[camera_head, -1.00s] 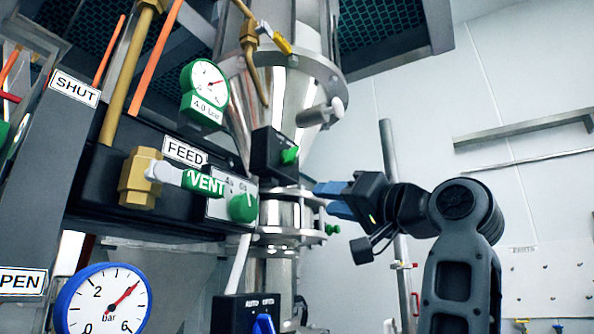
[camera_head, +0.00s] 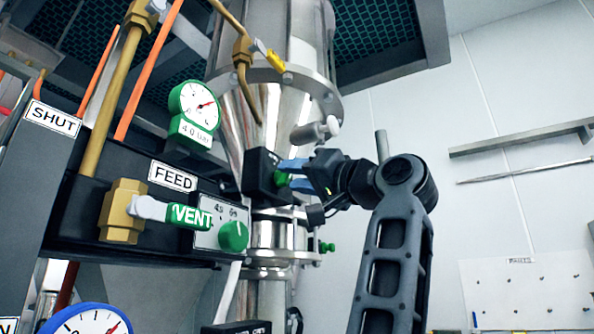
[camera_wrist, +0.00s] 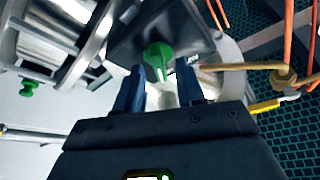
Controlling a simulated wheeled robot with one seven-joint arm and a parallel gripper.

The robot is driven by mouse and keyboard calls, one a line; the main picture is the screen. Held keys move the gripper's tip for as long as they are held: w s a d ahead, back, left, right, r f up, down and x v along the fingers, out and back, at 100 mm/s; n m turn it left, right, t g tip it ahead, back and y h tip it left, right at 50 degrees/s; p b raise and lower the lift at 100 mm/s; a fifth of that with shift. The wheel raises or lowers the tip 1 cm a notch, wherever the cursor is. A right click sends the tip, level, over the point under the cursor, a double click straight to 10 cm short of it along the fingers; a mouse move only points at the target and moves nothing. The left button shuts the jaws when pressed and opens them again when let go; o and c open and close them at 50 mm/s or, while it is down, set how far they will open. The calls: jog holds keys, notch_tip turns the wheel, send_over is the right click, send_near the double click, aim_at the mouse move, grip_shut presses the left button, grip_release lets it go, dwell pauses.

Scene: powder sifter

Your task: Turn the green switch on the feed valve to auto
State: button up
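A green switch (camera_head: 281,179) sits on the face of a black box (camera_head: 259,170) beside the steel cone. In the wrist view the green switch (camera_wrist: 157,55) stands out from its dark box (camera_wrist: 150,22), straight ahead of the fingers. My gripper (camera_head: 290,175) has blue fingertips and is at the switch, coming from the right. In the wrist view my gripper (camera_wrist: 161,72) is open, its fingers on either side of the switch's line. I cannot tell whether they touch it. The fingers partly hide the switch in the head view. No label on this box is readable.
A FEED label (camera_head: 173,176), a green VENT handle (camera_head: 188,216) and a green knob (camera_head: 233,236) are at left. Another black box (camera_head: 235,328) is cut off below.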

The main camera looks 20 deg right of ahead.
jog(key=shift+w, duration=0.1)
grip_shut()
dwell(0.3)
